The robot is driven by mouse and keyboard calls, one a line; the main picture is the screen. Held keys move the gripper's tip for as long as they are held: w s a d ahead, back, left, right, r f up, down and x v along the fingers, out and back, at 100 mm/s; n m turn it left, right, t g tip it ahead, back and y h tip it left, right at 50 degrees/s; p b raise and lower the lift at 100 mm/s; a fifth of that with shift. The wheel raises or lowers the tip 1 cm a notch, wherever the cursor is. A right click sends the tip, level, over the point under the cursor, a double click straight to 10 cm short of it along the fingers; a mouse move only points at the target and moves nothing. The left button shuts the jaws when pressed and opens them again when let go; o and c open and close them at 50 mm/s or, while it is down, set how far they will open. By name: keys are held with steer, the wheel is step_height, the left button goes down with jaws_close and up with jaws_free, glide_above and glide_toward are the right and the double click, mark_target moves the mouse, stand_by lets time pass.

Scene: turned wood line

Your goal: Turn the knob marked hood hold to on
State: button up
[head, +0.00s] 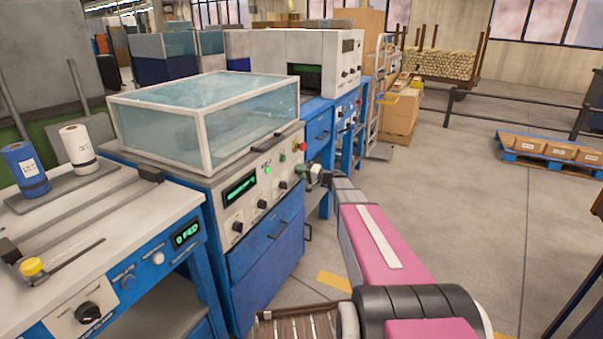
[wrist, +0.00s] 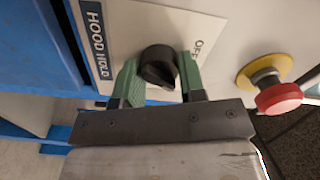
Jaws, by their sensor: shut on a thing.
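The hood hold knob (wrist: 158,66) is a round black knob on a pale plate (wrist: 125,25) in the wrist view. A dark "HOOD HOLD" label (wrist: 95,40) is left of it and the word "OFF" (wrist: 200,47) is to its upper right. My gripper (wrist: 157,78) has its green fingers on both sides of the knob, shut on it. Any "on" mark is hidden or out of view, and I cannot tell clearly where the knob points. In the head view my gripper (head: 312,173) is at the right end of the blue machine's front panel and covers the knob.
A red emergency button on a yellow collar (wrist: 278,95) is close right of my gripper. The machine has a clear hood (head: 200,105) on top, a green display (head: 239,187) and other knobs. A workbench (head: 90,250) stands at left. The floor at right (head: 480,190) is open.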

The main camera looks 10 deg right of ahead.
steer(key=o, duration=0.9)
steer(key=v, duration=1)
steer(key=shift+s+d, duration=0.2)
steer(key=shift+d, duration=0.15)
steer(key=s+a+f+n+g+h, duration=0.1)
steer(key=s+a+f+g+h, duration=0.25)
steer(key=s, duration=0.45)
steer(key=s+a+f+n+g+h, duration=0.1)
steer(key=s+a+f+g+h, duration=0.2)
steer(key=s, duration=0.4)
steer(key=s+a+f+n+g+h, duration=0.1)
steer(key=s+a+f+g+h, duration=0.15)
steer(key=s+a, duration=0.4)
steer(key=s+d+h, duration=0.1)
steer(key=s+h, duration=0.1)
steer(key=s, duration=0.1)
steer(key=s+d+g+h, duration=0.1)
steer(key=s+d, duration=0.1)
steer(key=s, duration=0.1)
steer(key=s+d+h, duration=0.1)
steer(key=s+h, duration=0.1)
steer(key=s, duration=0.2)
steer(key=shift+d+f+g+h, duration=0.25)
steer(key=shift+f+g+h, duration=0.05)
steer(key=shift+f, duration=0.1)
